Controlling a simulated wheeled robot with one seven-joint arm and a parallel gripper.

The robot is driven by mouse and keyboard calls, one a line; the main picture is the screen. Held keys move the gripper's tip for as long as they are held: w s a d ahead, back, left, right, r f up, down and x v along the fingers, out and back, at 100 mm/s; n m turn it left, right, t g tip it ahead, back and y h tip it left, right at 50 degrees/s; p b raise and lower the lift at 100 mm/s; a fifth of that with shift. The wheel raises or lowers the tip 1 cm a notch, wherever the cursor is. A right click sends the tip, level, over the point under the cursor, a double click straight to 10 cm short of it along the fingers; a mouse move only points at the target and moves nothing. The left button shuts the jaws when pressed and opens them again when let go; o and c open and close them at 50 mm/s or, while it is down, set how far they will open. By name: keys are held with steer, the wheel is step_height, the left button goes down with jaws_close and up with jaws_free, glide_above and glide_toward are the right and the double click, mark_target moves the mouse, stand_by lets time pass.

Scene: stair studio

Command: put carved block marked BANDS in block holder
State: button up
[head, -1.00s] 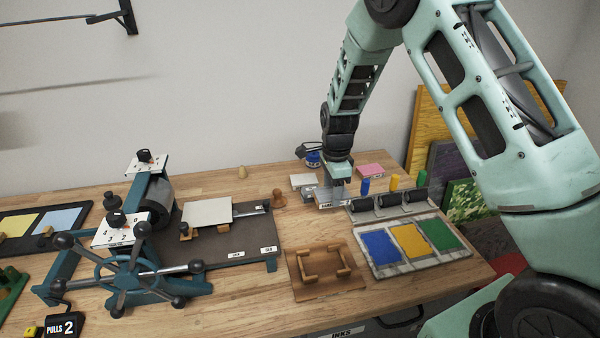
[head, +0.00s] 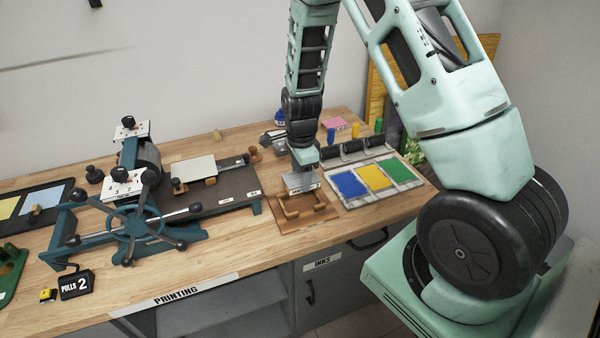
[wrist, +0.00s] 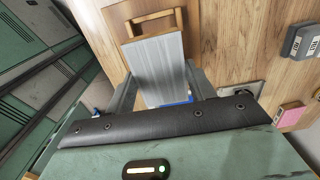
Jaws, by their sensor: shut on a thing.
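The carved block (head: 301,184) is a grey block with a pale label on its side, too small to read. My gripper (head: 302,170) is shut on it and holds it over the back part of the wooden block holder (head: 308,213). The holder is a brown board with raised wooden rails. I cannot tell whether the block touches it. In the wrist view the block (wrist: 158,62) shows its grey, finely lined face between my two fingers (wrist: 160,90). Part of the holder (wrist: 150,17) shows beyond the block; the rest is hidden.

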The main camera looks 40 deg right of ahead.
steer(key=b, duration=0.4)
glide_above(301, 204)
steer(key=shift+f, duration=2.75)
steer(key=shift+f+b, duration=0.65)
steer(key=shift+f, duration=0.6)
steer(key=o, duration=1.1)
steer(key=shift+r, duration=0.1)
